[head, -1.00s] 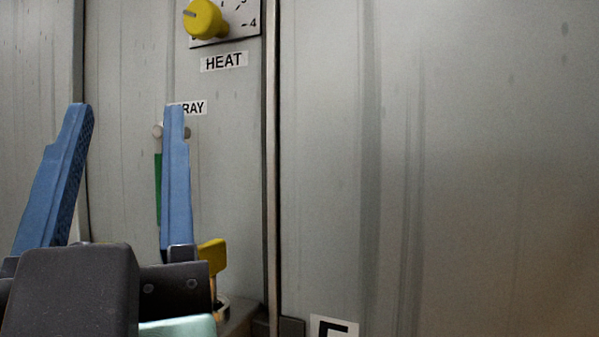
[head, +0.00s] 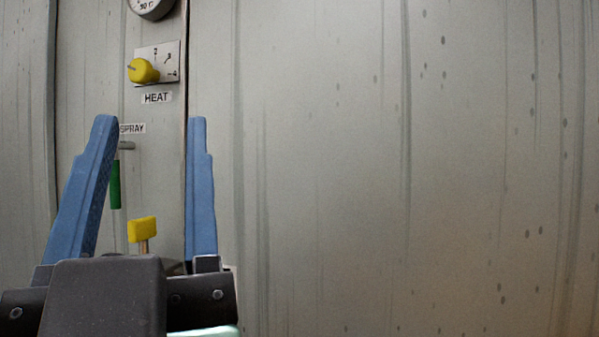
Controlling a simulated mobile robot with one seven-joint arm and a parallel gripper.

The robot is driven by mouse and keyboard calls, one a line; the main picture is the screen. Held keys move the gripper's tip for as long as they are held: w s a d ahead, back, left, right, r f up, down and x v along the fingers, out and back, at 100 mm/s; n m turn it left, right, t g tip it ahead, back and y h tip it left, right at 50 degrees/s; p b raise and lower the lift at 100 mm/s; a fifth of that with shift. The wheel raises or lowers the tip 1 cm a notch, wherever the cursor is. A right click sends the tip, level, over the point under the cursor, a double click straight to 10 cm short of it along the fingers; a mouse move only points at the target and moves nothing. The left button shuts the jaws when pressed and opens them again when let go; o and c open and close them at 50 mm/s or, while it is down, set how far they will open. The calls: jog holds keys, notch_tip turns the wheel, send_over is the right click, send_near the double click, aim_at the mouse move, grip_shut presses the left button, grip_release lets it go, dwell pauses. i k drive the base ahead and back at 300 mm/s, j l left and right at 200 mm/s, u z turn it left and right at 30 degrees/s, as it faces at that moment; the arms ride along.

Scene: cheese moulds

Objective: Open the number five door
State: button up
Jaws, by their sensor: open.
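My gripper (head: 151,122) is in the lower left of the head view, with its two blue fingers pointing up and spread apart. It is open, and I see nothing held between the fingers. A wide grey metal panel (head: 330,150) with dark streaks and spots fills the middle and right. No number or handle shows on it now, so I cannot tell whether it is the number five door. My right finger covers part of the seam at the panel's left edge.
Behind my gripper is a narrow grey control panel (head: 85,60). It carries a gauge (head: 151,6), a yellow heat knob (head: 142,71), a green handle (head: 115,185) by the SPRAY label (head: 132,128), and a yellow valve handle (head: 142,229). No loose objects show in front of the wide panel.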

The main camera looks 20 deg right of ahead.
aim_at(381, 167)
jog(key=z, duration=0.4)
jog(key=j+z, duration=0.1)
jog(key=z, duration=0.3)
jog(key=j+z, duration=0.1)
jog(key=z, duration=0.65)
jog(key=j+z, duration=0.1)
jog(key=j, duration=0.4)
jog(key=k+j, duration=0.1)
jog(key=j, duration=0.35)
jog(key=k+l, duration=0.1)
jog(key=l, duration=0.4)
jog(key=k+l, duration=0.15)
jog(key=l, duration=0.35)
jog(key=i+j, duration=0.1)
jog(key=j, duration=0.6)
jog(key=i+j, duration=0.15)
jog(key=j, duration=0.2)
jog(key=l+z, duration=0.05)
